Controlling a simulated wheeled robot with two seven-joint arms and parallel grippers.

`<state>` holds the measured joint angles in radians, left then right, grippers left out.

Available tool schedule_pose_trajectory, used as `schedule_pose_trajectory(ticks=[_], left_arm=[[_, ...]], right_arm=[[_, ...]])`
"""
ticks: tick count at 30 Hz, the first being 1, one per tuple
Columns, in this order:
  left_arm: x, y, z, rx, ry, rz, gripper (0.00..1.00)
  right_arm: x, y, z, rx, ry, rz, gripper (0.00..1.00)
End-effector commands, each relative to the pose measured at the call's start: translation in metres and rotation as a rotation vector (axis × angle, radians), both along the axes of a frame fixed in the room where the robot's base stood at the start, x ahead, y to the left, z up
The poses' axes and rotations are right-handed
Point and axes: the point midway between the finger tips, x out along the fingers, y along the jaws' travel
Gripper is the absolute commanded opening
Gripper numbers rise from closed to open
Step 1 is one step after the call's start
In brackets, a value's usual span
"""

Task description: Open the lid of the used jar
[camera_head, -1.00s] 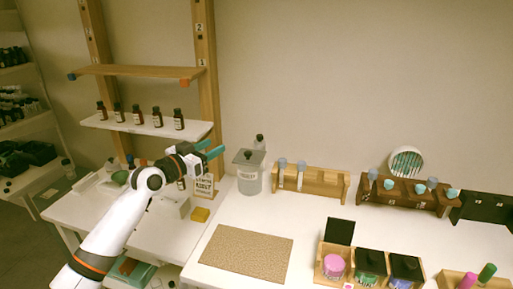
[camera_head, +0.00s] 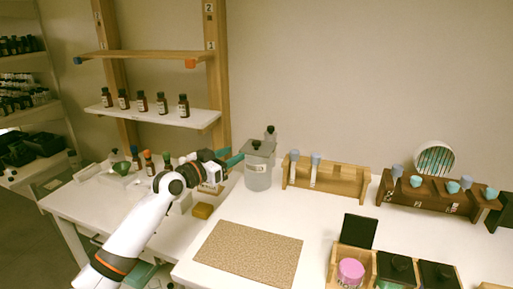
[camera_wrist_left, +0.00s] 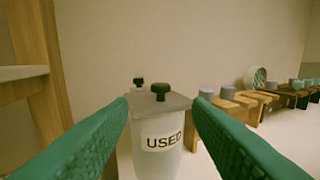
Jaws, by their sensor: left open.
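The used jar (camera_head: 257,172) is a clear container with a grey lid (camera_head: 260,148) and a dark knob on top. It stands on the white table, and the lid sits on it. In the left wrist view the jar (camera_wrist_left: 158,150) shows its "USED" label, and the black knob (camera_wrist_left: 160,91) stands up from the lid. My left gripper (camera_head: 234,158) is open beside the jar's left side. In the left wrist view its green fingers (camera_wrist_left: 163,108) spread to either side of the jar and knob, with nothing between them gripped. My right gripper is out of view.
A dark-capped bottle (camera_head: 270,134) stands just behind the jar. A wooden rack (camera_head: 335,181) with blue-topped sticks is to the right. A brown mat (camera_head: 248,254) lies in front. A wooden shelf post (camera_head: 216,80) rises behind my left arm.

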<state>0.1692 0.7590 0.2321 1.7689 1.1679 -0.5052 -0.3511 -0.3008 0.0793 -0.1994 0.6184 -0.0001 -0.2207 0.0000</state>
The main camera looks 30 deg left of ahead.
Motion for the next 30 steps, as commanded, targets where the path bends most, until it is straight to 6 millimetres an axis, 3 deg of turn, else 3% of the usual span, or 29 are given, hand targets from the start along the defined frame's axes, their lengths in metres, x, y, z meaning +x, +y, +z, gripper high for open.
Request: schedule_pose_trajectory(ticks=[15,21,30], left_arm=[[0.093,-0.015,0.003,-0.005,-0.001,0.001,0.45],[0.108,-0.018,0.002,-0.002,-0.001,0.000,0.45],[0.110,-0.018,0.002,0.000,0.000,0.000,0.45]], right_arm=[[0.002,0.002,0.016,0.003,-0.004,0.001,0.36],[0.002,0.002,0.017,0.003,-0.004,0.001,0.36],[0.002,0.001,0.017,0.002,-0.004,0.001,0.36]])
